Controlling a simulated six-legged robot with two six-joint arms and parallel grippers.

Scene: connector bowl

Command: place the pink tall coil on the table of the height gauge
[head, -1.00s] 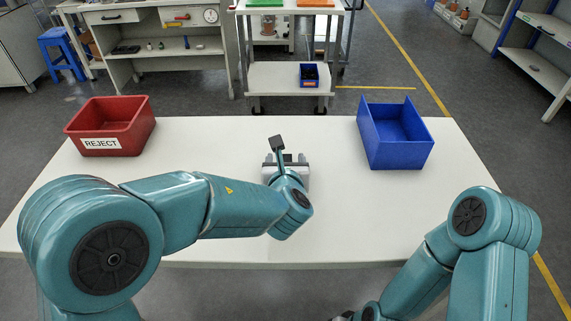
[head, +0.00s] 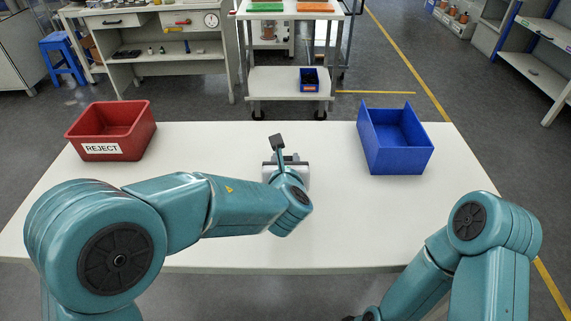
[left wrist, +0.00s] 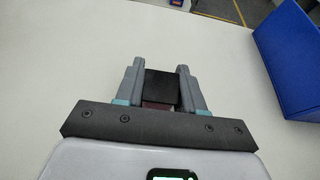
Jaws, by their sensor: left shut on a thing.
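My left gripper (head: 286,162) is over the middle of the white table, partly hidden behind its own wrist in the head view. In the left wrist view its two grey fingers (left wrist: 160,88) are shut on a piece with a flat black end and a dull, dark reddish part below. The reddish part fits the pink tall coil (left wrist: 158,105), mostly hidden between the fingers. I cannot make out the height gauge in either view. My right arm is at the lower right of the head view, with its gripper out of the picture.
A red bin marked REJECT (head: 111,134) stands at the table's left. A blue bin (head: 397,145) stands at its right and also shows in the left wrist view (left wrist: 296,60). The white table top (head: 225,145) between them is bare where it shows.

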